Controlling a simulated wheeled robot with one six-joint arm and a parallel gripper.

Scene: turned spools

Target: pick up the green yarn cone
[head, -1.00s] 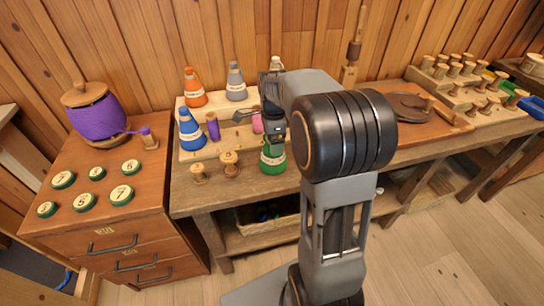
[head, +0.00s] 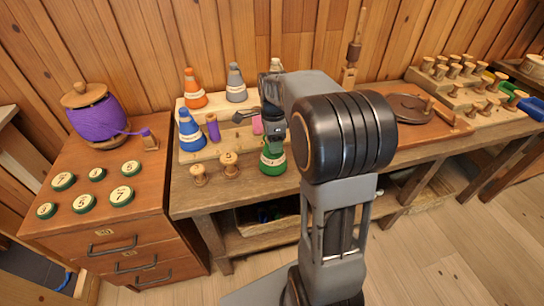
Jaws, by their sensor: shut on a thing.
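The green yarn cone (head: 272,165) is at the front edge of the workbench, with a pale label band around it. My gripper (head: 273,142) comes down over the cone from above and is shut on its upper part. The cone's top is hidden by the gripper. The cone looks upright; I cannot tell whether its base touches the bench.
Orange (head: 195,90), grey (head: 236,84) and blue (head: 190,130) cones stand on a stepped board to the left. Two wooden spools (head: 228,164) stand near the front edge. A purple spool (head: 212,127) and a pink one (head: 257,124) are close by.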

